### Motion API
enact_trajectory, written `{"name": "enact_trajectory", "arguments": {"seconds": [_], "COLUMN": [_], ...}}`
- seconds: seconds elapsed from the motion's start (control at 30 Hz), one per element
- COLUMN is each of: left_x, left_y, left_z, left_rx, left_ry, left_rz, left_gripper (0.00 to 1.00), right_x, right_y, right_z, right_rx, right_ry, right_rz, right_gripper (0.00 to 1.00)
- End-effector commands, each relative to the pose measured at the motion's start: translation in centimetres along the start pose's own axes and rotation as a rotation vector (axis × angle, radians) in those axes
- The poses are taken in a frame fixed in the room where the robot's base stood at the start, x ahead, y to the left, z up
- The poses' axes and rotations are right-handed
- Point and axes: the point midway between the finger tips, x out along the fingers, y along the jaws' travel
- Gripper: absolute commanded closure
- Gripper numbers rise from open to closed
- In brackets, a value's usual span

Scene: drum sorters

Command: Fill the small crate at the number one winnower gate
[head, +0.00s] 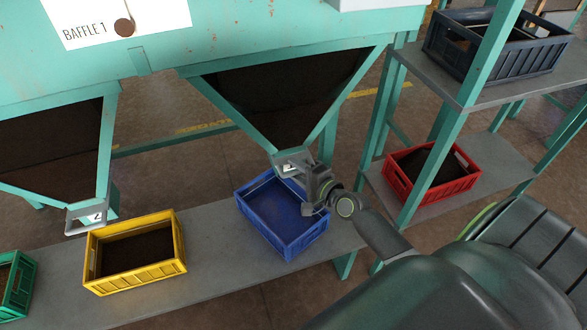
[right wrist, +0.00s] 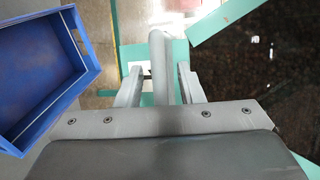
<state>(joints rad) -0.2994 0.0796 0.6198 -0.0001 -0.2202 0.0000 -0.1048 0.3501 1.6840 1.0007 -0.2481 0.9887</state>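The number one gate (head: 290,165) is at the bottom of the right-hand hopper (head: 285,90), which holds dark material. A small blue crate (head: 283,242) sits on the grey bench below it, looking empty. The crate also shows at the left of the right wrist view (right wrist: 75,105). My right gripper (head: 312,182) is at the gate, above the crate's right side. In the right wrist view its fingers (right wrist: 160,75) stand on either side of a grey handle bar (right wrist: 158,50), with small gaps showing, so it looks open around the bar. My left gripper is not in view.
A yellow crate (head: 178,240) with dark contents stands under the number two gate (head: 92,217). A green crate (head: 32,285) is at far left. A red crate (head: 392,180) with dark contents and a larger dark crate (head: 490,68) stand on the right-hand shelves.

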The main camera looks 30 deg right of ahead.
Motion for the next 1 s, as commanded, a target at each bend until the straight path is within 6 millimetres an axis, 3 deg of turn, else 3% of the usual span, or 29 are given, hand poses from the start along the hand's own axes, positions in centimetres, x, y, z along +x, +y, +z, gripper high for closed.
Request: {"name": "enact_trajectory", "arguments": {"seconds": [0.2,0.47,0.77,1.0], "left_x": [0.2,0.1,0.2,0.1], "left_y": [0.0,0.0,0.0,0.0], "left_z": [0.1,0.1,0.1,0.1], "left_rx": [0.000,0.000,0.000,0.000], "left_ry": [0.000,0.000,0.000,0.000], "left_rz": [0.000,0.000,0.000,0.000], "left_gripper": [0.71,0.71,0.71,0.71], "right_x": [1.6,1.7,1.6,1.5], "right_y": [0.0,0.0,0.1,0.3], "right_z": [0.0,0.0,0.0,0.1], "right_rx": [0.001,0.000,0.001,0.002], "right_ry": [0.000,0.000,0.000,0.000], "right_rz": [0.001,0.001,0.003,0.008], "right_gripper": [0.66,0.66,1.00,1.00]}}
